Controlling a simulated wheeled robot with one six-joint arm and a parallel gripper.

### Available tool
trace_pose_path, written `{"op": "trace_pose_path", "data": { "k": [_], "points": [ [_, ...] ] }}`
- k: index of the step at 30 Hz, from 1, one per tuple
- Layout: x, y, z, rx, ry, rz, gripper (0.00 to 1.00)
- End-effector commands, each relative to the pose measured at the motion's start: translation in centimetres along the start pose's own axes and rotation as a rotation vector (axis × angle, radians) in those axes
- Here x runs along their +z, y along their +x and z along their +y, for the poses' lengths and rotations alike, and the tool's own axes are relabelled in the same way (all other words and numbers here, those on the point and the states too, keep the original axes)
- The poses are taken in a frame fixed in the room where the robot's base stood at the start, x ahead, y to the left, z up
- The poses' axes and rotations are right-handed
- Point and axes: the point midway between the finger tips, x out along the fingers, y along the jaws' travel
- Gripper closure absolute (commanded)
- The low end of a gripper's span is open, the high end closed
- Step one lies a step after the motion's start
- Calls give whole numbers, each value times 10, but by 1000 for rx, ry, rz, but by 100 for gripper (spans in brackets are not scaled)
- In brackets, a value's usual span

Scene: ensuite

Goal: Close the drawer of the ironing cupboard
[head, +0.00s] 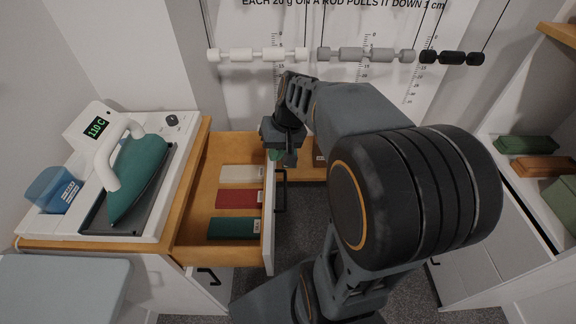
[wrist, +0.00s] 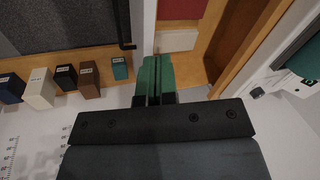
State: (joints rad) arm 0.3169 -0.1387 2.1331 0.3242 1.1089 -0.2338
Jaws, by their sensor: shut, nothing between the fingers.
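The ironing cupboard (head: 190,200) stands at the left with a wooden edge. Its drawer (head: 232,255) is pulled out to the right. The drawer's white front (head: 269,235) carries a black handle (head: 281,190), which also shows in the wrist view (wrist: 123,22). White, red and green boxes lie inside. My gripper (head: 277,154) is at the far end of the drawer front. Its green fingers (wrist: 158,68) are together and empty, above the front's end and the white box (wrist: 177,40). I cannot tell whether they touch the drawer. My arm hides part of the surroundings.
An iron (head: 137,180) and a blue cup (head: 53,190) are on the cupboard top. Small labelled blocks (wrist: 88,78) stand in a row beyond the drawer. Rods hang on the back wall. A shelf unit (head: 510,175) is at the right. Grey carpet lies between.

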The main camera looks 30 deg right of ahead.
Motion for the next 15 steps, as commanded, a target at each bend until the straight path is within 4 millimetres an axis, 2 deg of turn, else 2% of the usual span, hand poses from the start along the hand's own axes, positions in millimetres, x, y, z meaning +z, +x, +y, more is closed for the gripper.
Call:
{"op": "trace_pose_path", "data": {
  "k": [1, 6, 12, 15],
  "points": [
    [-19, 25, 25, -57, 59, -21, 100],
    [-68, 55, 92, -260, 181, -24, 100],
    [-99, 78, 163, -438, 258, 31, 100],
    [-105, 83, 185, -488, 274, 56, 100]
  ]
}}
